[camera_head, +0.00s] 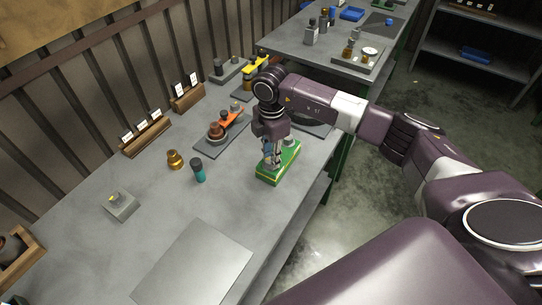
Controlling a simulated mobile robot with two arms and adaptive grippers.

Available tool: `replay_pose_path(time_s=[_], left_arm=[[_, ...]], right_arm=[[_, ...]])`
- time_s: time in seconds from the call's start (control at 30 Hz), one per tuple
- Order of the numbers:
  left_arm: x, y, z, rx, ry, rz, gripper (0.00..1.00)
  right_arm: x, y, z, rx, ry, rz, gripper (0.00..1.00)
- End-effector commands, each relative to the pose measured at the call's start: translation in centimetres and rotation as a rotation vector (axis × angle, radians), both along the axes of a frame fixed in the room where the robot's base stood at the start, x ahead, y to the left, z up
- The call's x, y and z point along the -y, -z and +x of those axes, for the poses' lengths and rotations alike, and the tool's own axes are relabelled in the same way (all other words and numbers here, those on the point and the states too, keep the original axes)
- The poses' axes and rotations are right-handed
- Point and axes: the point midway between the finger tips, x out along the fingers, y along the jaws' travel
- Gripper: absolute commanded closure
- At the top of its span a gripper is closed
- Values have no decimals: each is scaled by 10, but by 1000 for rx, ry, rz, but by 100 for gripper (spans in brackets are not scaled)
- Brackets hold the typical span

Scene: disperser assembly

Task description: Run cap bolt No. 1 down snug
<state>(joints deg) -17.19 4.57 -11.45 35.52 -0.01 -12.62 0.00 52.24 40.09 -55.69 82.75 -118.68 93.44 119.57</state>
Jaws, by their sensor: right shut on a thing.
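My right gripper (269,148) points down over a green and yellow fixture (284,166) near the bench's right edge. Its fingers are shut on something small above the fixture. The gripper and wrist hide most of the held thing and the middle of the fixture, so I cannot make out the cap bolt or how far it sits. A pale part shows under the fingers on the fixture. My left gripper is out of view.
A dark tray (208,150) with orange and brown parts lies left of the fixture. A brass part (175,160) and a teal-and-black cylinder (198,170) stand nearby. A flat grey plate (193,268) lies in front. Wooden racks (147,138) line the wall. A second bench stands behind.

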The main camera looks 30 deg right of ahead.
Motion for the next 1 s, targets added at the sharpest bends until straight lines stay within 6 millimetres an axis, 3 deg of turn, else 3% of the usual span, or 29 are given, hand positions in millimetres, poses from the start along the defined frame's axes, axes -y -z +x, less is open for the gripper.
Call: replay_pose_path(time_s=[0.4, 0.97, 1.0], left_arm=[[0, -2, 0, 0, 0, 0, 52], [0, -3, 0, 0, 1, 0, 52], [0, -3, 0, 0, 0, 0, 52]], right_arm=[[1, -2, 1, 5, 201, -2, 100], [1, -2, 1, 6, 231, -2, 100], [1, -2, 1, 6, 231, -2, 76]])
